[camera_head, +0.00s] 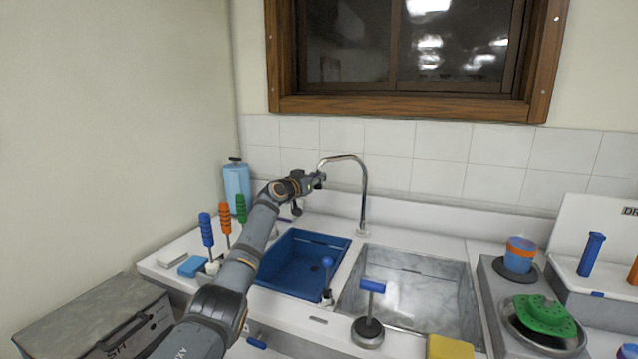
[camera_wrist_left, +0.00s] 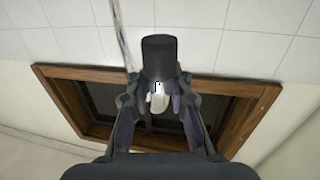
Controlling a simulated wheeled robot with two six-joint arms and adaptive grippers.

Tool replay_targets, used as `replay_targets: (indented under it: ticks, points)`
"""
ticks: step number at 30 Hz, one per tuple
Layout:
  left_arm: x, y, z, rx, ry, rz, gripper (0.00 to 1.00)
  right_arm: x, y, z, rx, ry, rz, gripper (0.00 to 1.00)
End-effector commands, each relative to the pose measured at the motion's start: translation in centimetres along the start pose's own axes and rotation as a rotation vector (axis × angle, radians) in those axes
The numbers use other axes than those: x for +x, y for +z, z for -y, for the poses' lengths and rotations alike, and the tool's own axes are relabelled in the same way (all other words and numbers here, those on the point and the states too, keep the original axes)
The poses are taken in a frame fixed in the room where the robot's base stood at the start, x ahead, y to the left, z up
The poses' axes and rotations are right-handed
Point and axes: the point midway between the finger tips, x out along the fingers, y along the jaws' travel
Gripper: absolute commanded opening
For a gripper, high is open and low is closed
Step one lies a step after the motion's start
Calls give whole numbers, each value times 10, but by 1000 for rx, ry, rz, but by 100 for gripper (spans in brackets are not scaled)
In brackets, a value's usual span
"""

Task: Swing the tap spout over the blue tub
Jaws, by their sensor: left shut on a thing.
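The chrome tap spout (camera_head: 364,185) rises behind the sink, arches over and points left. Its end is at my left gripper (camera_head: 319,179), which is shut on it above the back part of the blue tub (camera_head: 283,255). In the left wrist view the fingers of my left gripper (camera_wrist_left: 158,92) close around a dark cylinder (camera_wrist_left: 158,55), which seems to be the spout's end. The thin chrome pipe also shows there behind it (camera_wrist_left: 120,30). The blue tub is left of the grey basin (camera_head: 415,285). My right gripper is not in view.
A light blue bottle (camera_head: 237,188) and upright tools with blue, orange (camera_head: 225,217) and green handles stand left of the tub. A blue-handled stamp-like tool (camera_head: 369,320) and a yellow sponge (camera_head: 450,347) are in front. The tiled wall (camera_head: 440,150) is close behind the tap.

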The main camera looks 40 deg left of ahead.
Motion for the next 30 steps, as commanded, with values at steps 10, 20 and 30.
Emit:
replay_targets:
  ticks: [10, 20, 30]
  points:
    - [0, 9, 3, -2, -4, 15, 0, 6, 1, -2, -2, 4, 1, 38]
    - [0, 9, 3, -2, -4, 15, 22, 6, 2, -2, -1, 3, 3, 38]
    - [0, 4, 2, -1, -2, 7, 45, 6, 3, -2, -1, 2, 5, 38]
